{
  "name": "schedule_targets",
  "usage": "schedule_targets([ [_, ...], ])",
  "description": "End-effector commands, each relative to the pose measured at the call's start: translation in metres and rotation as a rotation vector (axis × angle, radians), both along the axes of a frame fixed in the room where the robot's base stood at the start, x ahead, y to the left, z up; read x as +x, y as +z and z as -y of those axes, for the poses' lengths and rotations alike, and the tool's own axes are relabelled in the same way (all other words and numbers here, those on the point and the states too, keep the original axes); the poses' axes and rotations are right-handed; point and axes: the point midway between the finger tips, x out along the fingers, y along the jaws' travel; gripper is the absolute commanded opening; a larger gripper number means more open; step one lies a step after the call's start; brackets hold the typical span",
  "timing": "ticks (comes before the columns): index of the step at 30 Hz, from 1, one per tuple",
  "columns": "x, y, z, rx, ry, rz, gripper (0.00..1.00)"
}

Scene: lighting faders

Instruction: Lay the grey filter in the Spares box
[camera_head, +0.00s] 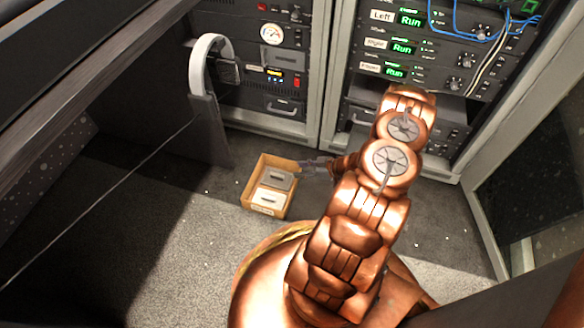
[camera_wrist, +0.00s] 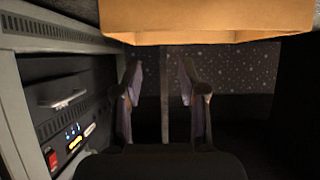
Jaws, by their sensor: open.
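The brown open box (camera_head: 246,187) stands on the floor left of my arm, with a pale label on its front that is too small to read. A grey piece with a dark handle mark, which looks like the grey filter (camera_head: 277,179), lies inside its far part. My gripper (camera_head: 304,163) is at the box's far right corner, apart from the grey piece as far as I can tell. In the wrist view my gripper (camera_wrist: 165,90) is open with nothing between its fingers, and the box wall (camera_wrist: 210,22) spans the top. The filter is not visible there.
A white piece (camera_head: 268,197) lies in the box's near part. Equipment racks (camera_head: 270,60) stand behind, and one also shows in the wrist view (camera_wrist: 60,100). Headphones (camera_head: 207,50) hang on a dark panel left of the box. Floor in front of the box is clear.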

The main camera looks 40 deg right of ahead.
Motion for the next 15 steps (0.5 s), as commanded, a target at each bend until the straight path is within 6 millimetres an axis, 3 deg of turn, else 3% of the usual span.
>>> schedule_targets([
  [6, -0.016, 0.011, 0.01, 0.0, -0.001, 0.0, 0.41],
  [15, -0.019, 0.012, 0.011, 0.0, 0.001, 0.0, 0.41],
])
